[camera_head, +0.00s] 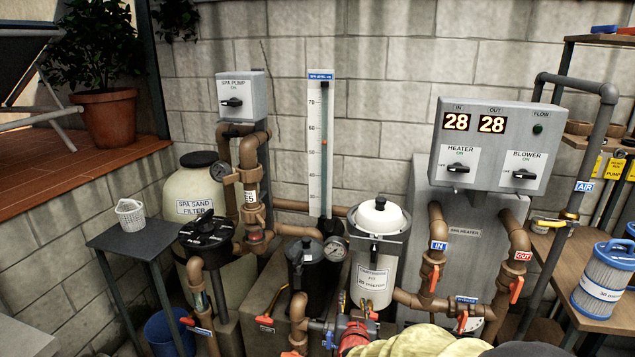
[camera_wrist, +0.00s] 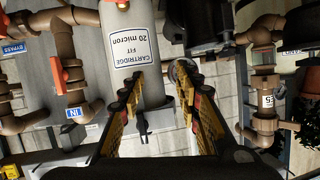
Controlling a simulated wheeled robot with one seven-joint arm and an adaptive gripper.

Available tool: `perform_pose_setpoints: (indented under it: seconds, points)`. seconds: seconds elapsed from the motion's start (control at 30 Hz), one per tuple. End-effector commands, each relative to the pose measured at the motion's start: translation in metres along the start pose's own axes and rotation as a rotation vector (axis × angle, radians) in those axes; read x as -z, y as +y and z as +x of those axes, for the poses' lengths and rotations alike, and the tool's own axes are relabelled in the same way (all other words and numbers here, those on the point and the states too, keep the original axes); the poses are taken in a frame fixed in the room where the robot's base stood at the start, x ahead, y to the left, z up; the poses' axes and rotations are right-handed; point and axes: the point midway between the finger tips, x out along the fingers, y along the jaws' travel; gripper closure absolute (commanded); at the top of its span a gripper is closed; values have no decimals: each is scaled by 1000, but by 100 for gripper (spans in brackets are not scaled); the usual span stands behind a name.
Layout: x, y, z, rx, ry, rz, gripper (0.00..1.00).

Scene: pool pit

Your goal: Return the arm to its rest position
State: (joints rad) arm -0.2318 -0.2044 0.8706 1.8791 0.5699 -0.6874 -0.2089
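My gripper (camera_wrist: 160,88) shows in the wrist view as two black and yellow fingers, spread apart with nothing held between them. That view is upside down. The white cartridge housing (camera_wrist: 152,92) lies ahead of the fingers and shows in the gap between them; I cannot tell how far off it is. In the head view this housing (camera_head: 376,254) stands upright with its white lid on. A yellow covered part at the bottom edge of the head view looks like my own arm.
Brown pipes (camera_head: 428,300) with red-handled valves crowd the space around the housing. The grey heater box (camera_head: 487,190) is on the right, and a black strainer pot (camera_head: 313,275) stands left of the housing. A wooden shelf (camera_head: 545,275) holds a blue-white filter (camera_head: 604,278).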

Motion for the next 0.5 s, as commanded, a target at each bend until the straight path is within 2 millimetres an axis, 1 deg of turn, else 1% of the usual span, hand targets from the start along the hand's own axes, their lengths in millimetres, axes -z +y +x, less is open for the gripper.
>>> perform_pose_setpoints:
  seconds: [0.03,0.1,0.17,0.23,0.27,0.3,0.37,0.4,0.47,0.5]
  points:
    - [-19,-8,-6,35,-85,-6,67]
    - [-42,-20,-22,86,-209,-15,67]
    - [-56,-26,-40,123,-308,-26,67]
    - [-66,-30,-65,158,-418,-42,67]
    - [-68,-31,-77,171,-462,-50,67]
    - [-71,-30,-95,185,-521,-61,67]
    - [-72,-27,-123,202,-604,-81,67]
    - [-71,-22,-143,210,-656,-96,67]
    - [-68,-13,-175,214,-731,-119,67]
    - [-64,-6,-197,213,-777,-136,67]
